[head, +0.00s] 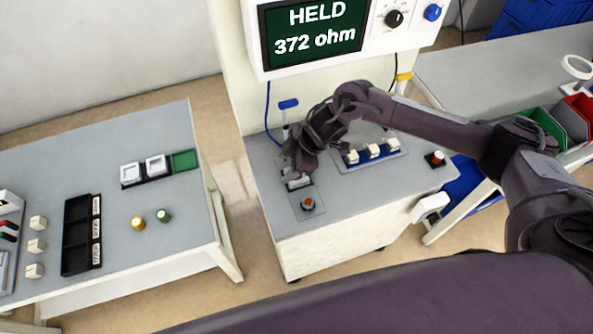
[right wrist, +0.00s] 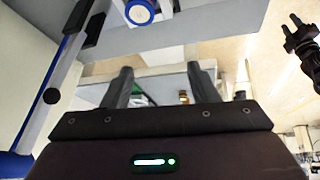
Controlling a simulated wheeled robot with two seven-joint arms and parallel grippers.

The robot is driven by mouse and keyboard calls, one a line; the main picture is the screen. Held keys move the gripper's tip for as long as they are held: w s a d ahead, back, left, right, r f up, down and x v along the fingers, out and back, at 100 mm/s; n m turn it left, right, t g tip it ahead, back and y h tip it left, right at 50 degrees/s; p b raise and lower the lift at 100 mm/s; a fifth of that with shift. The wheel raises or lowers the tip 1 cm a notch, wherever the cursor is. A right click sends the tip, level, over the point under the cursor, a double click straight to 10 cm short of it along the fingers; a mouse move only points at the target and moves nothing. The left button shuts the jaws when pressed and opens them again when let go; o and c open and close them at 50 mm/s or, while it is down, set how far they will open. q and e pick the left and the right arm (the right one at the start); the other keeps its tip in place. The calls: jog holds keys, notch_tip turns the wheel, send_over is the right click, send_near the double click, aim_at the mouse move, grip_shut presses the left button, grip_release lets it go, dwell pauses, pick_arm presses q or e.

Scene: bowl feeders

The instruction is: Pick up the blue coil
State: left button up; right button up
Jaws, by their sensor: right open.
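A round blue coil (right wrist: 139,11) with a pale centre shows at the top edge of the right wrist view, partly cut off. It is beyond my right fingertips (right wrist: 160,72) and apart from them. My right gripper (head: 297,177) is open and empty, with nothing between its two dark fingers. In the head view it is low over the front left of the grey test station (head: 265,190); I cannot make out the blue coil there. A dark gripper that looks like my left (right wrist: 300,38) hangs at the upper right of the right wrist view; its jaws are unclear.
A blue-handled lever (head: 288,104) and a red button (head: 308,204) are close by. The display (head: 320,30) reads "HELD 372 ohm". Several white switches (head: 373,151) stand right.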

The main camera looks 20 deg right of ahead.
jog(key=d+r+g+h, duration=0.1)
jog(key=d, duration=0.6)
jog(key=shift+m, duration=0.3)
jog(key=x, duration=0.2)
jog(key=p+x, duration=0.1)
jog(key=x, duration=0.1)
jog(key=p+x, duration=0.1)
jog(key=x, duration=0.1)
jog(key=shift+w+a+f, duration=0.1)
jog(key=shift+w+a, duration=0.35)
jog(key=shift+a, duration=0.05)
jog(key=shift+w+a+f, duration=0.1)
jog(key=shift+a+f, duration=0.05)
jog(key=shift+f, duration=0.3)
jog(key=c, duration=1.2)
jog(key=shift+o, duration=0.2)
jog(key=shift+r, duration=0.1)
